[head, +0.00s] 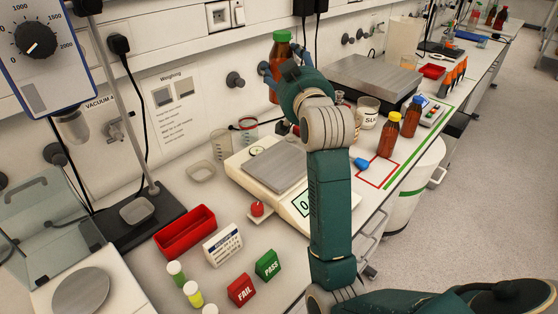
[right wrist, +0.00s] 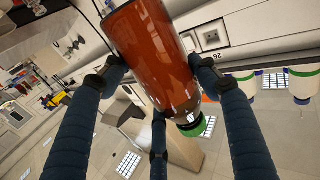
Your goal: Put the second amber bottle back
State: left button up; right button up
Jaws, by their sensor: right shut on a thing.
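My right gripper (head: 278,70) is shut on an amber bottle with a green cap (head: 281,42), raised above the bench near the back wall. In the head view the bottle looks near upright, and its lower part is partly hidden by the gripper and arm. The right wrist view shows this bottle's brown body (right wrist: 155,55) between my blue fingers, with its green cap end at the lower right. Two other amber bottles stand on the bench at the right: one with a yellow cap (head: 389,139) and one with a blue cap (head: 411,120). My left gripper is not in view.
My right arm passes over a balance (head: 275,165). A red-outlined square (head: 377,172) lies before the amber bottles. A red tray (head: 185,232), a FAIL block (head: 241,289) and a PASS block (head: 268,265) are at the front. A large scale (head: 375,75) stands behind.

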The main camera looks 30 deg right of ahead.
jog(key=shift+r, duration=0.1)
notch_tip(320, 180, down, 19)
jog(key=shift+r+p, duration=0.2)
jog(key=shift+p, duration=0.75)
jog(key=shift+f, duration=0.55)
jog(key=o, duration=1.5)
jog(key=shift+f, duration=0.2)
